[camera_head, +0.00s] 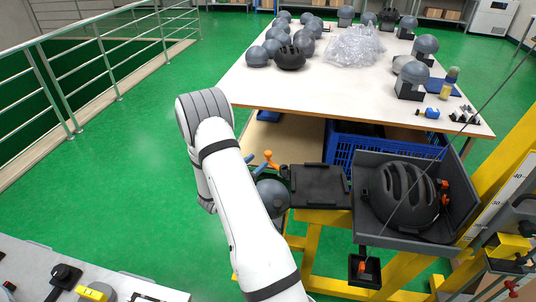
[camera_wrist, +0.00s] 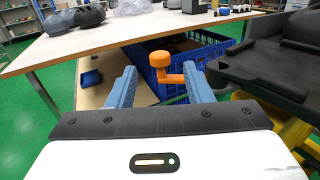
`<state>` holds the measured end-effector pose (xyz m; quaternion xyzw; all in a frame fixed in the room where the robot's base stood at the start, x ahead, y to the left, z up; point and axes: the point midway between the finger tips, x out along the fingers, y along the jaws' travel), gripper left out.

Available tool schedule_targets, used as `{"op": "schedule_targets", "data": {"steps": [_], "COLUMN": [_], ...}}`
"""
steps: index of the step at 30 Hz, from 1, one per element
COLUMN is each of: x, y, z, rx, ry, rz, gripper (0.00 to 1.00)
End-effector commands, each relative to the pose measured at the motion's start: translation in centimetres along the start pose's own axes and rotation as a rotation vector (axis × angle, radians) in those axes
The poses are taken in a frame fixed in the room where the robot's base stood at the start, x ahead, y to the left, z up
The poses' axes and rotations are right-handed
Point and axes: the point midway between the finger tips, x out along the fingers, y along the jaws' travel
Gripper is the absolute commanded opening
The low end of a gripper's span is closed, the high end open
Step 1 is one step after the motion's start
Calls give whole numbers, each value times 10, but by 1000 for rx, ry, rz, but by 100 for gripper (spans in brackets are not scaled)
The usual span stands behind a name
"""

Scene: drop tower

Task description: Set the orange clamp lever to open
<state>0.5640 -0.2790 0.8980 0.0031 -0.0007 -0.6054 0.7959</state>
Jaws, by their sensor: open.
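The orange clamp lever (camera_head: 268,158) shows in the head view just right of my white arm, above a grey ball-shaped part and left of a black plate. In the wrist view the orange clamp lever (camera_wrist: 172,78) has a round knob on top and a short arm reaching right. My gripper (camera_wrist: 161,84) is open, with its two blue fingers on either side of the lever. The lever's arm ends close to the right finger; I cannot tell whether they touch. In the head view my arm hides most of the gripper. The lever's base is hidden.
A black helmet (camera_head: 404,195) lies in a grey tray (camera_head: 375,232) on a yellow frame (camera_head: 311,250). The black plate (camera_head: 320,185) is right of the lever. A blue crate (camera_head: 349,143) stands behind, under a white table (camera_head: 260,92) with helmets and headforms. Green floor is free at left.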

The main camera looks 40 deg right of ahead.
Motion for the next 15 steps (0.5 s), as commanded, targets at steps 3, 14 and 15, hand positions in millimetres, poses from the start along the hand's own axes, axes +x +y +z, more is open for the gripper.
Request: {"op": "schedule_targets", "data": {"steps": [3, 14, 15], "x": [10, 64, 68], "y": [1, 2, 2], "z": [-2, -1, -1], "rx": [-8, -6, -6], "ry": [-4, -3, -3], "rz": [9, 8, 9], "gripper": [46, 46, 46]}}
